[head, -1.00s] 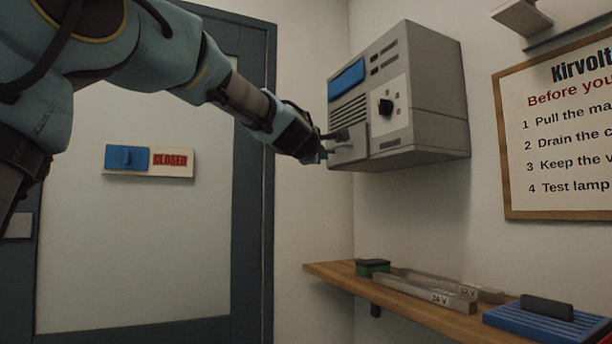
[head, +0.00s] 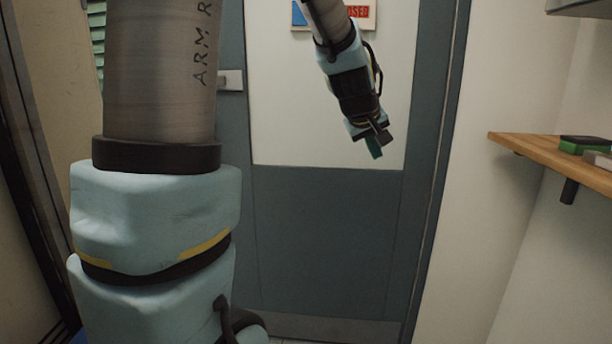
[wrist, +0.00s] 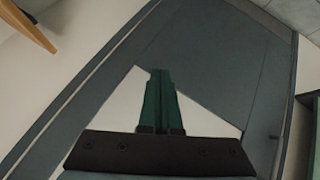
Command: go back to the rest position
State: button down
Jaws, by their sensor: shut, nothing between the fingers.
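My gripper (head: 376,145) hangs in front of the door in the head view, pointing down and slightly right. In the wrist view its two green fingers (wrist: 160,100) are pressed together with nothing between them. It is clear of the shelf and touches nothing that I can see.
A grey door (head: 325,240) with a pale upper panel fills the middle. A wooden shelf (head: 535,150) juts from the right wall and holds a green-and-black block (head: 585,145). The space between door and shelf is free.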

jog(key=s+a+f+m+g+y, duration=0.1)
jog(key=s+a+f+g+y, duration=0.1)
jog(key=s+a+f, duration=0.6)
jog(key=s+a+f+m+g+y, duration=0.1)
jog(key=s+a+f+g+y, duration=0.1)
jog(key=s+a+f, duration=0.6)
jog(key=s+a+g, duration=0.1)
jog(key=a, duration=0.5)
jog(key=shift+a+m+g+y, duration=0.3)
jog(key=shift+m+g, duration=0.1)
